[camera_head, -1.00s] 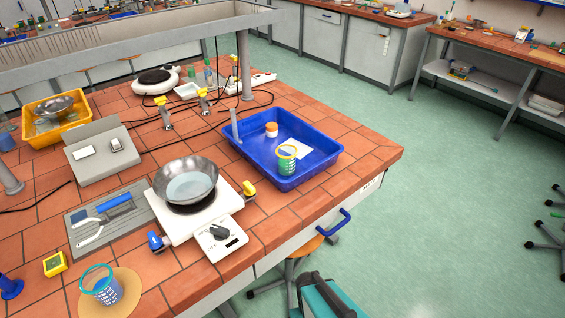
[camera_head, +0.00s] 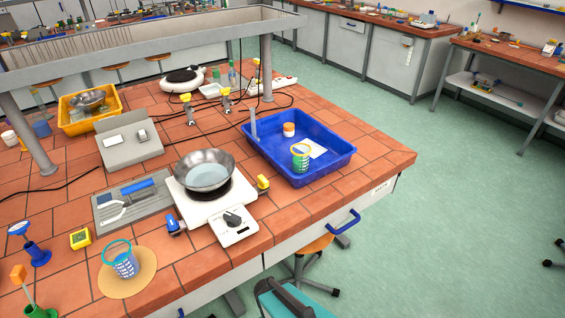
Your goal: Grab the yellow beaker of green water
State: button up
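A beaker with a yellow rim and green contents (camera_head: 300,158) stands upright in the blue tray (camera_head: 338,163) on the right part of the tiled bench. A white jar with an orange lid (camera_head: 289,130) and a white sheet (camera_head: 314,148) are in the tray with it. Another beaker, with a teal rim and blue contents (camera_head: 124,263), stands on a round tan mat (camera_head: 136,282) at the front left.
A metal bowl (camera_head: 205,172) sits on a white hotplate (camera_head: 214,203) left of the blue tray. Yellow-handled taps (camera_head: 226,101) stand behind. A post (camera_head: 267,68) and overhead shelf cross the bench. A stool (camera_head: 314,246) and teal case (camera_head: 286,304) are in front.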

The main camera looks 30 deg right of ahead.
aim_at(301, 158)
jog(key=z, duration=0.6)
jog(key=k, duration=0.15)
jog(key=u, duration=3.05)
jog(key=k, duration=0.55)
jog(key=z, duration=0.5)
